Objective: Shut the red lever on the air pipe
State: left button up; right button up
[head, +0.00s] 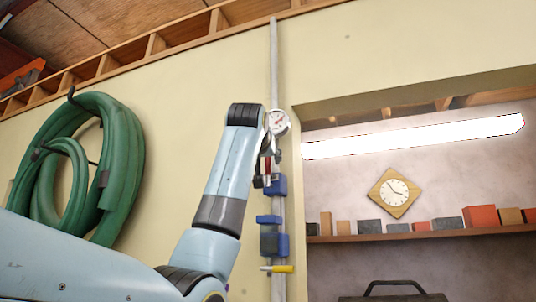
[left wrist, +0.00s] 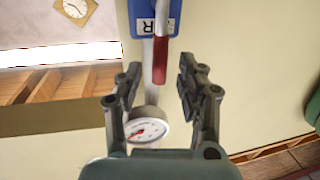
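A vertical grey air pipe (head: 274,60) runs up the pale wall. The red lever (head: 268,166) shows partly beside my left wrist in the head view, above a blue block (head: 279,186). In the left wrist view the red lever (left wrist: 160,62) lies along the pipe, with its end between the tips of my left gripper (left wrist: 158,76). Bare gaps show on both sides of it. The fingers are spread and dark grey. In the head view, my left gripper is mostly hidden by the wrist. My right gripper is in neither view.
A round gauge (head: 278,122) sits on the pipe close to my wrist; it also shows between my fingers (left wrist: 148,126). A yellow lever (head: 282,269) is lower down. A green hose (head: 122,170) hangs left. A shelf (head: 420,234) with blocks is right.

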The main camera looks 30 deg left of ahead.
pick_arm(q)
jog(key=shift+p+x, duration=0.3)
jog(key=shift+x, duration=0.75)
jog(key=shift+c, duration=0.3)
grip_shut()
jog(key=shift+w+f, duration=0.15)
